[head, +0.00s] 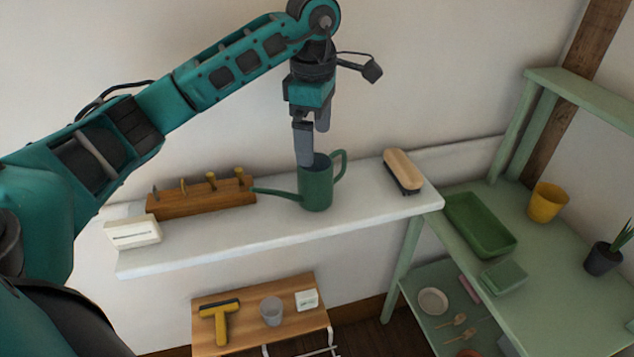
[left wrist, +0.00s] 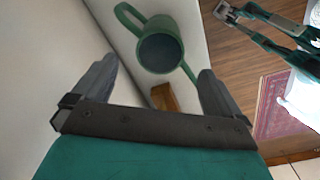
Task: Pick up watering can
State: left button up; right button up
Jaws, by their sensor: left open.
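A dark green watering can (head: 316,190) stands upright on the white wall shelf (head: 290,226). Its spout points left and its loop handle is on the right. My left gripper (head: 311,150) points down just above the can, its near finger overlapping the can's rim in the head view. In the left wrist view the open left gripper (left wrist: 155,88) has its fingers wide apart, and the can (left wrist: 160,52) shows beyond the fingertips with its open top facing the camera. Nothing is between the fingers. My right gripper is not clearly seen in the head view.
On the shelf, a wooden tool block (head: 202,198) and a white box (head: 133,233) stand left of the can, and a brush (head: 402,170) lies to its right. The wall is close behind. A green bench (head: 540,270) stands at right, and a small wooden table (head: 250,338) below.

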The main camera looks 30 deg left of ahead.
aim_at(313, 168)
pick_arm(q)
notch_tip(313, 168, down, 8)
jog(key=shift+r, duration=0.1)
dwell(0.4)
jog(key=shift+a, duration=0.1)
jog(key=c, duration=1.4)
